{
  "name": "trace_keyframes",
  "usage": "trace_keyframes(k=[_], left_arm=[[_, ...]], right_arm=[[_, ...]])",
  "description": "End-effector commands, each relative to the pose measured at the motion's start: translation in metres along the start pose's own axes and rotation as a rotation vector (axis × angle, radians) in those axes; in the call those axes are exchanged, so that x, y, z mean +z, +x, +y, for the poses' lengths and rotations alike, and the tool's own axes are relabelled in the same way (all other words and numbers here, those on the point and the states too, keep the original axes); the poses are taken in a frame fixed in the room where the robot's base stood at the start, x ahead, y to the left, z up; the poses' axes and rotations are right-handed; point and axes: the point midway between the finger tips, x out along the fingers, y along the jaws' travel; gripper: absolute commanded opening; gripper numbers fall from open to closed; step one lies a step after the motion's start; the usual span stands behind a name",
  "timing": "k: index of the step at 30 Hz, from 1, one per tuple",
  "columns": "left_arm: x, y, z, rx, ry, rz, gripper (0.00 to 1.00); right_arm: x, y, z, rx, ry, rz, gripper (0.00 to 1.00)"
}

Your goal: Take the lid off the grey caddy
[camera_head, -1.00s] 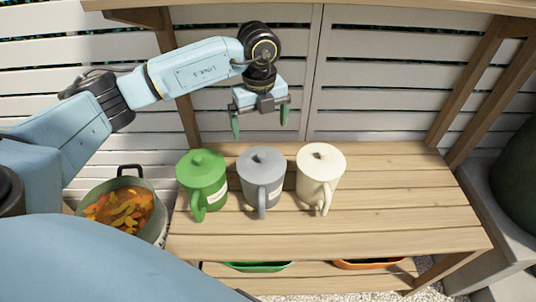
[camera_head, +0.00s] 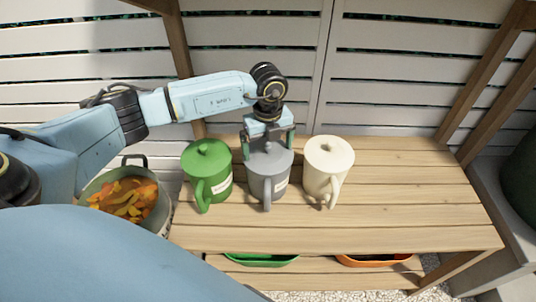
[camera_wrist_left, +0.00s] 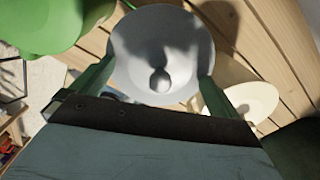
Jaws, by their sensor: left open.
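The grey caddy (camera_head: 268,184) stands upright on the wooden bench between a green caddy (camera_head: 208,175) and a cream caddy (camera_head: 327,168). Its grey lid is on, and in the head view my gripper partly hides it. In the left wrist view the lid (camera_wrist_left: 140,50) shows as a round grey disc with a small round knob (camera_wrist_left: 160,82). My left gripper (camera_head: 269,146) is above the lid, open, with its green fingers on either side of the knob. I cannot tell whether the fingers touch the lid. My right gripper is not in view.
The green and cream caddies stand close on either side, both lidded. A pot of orange and yellow leaves (camera_head: 130,200) is at the left. The bench top (camera_head: 400,215) is clear to the right and in front. A green tray (camera_head: 262,259) and an orange tray (camera_head: 374,260) sit below.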

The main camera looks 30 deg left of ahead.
Motion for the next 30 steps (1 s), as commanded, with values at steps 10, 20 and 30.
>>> trace_keyframes(k=[10,20,30], left_arm=[[0.0001,-0.0007,-0.0001,-0.001,0.0,0.0,0.74],[-0.001,0.0005,-0.0007,-0.002,0.001,0.001,0.31],[-0.0012,0.0018,0.0008,0.003,0.001,0.002,0.0]], right_arm=[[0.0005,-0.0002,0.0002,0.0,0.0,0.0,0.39],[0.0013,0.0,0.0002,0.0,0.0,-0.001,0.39],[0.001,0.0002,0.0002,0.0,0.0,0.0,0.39]])
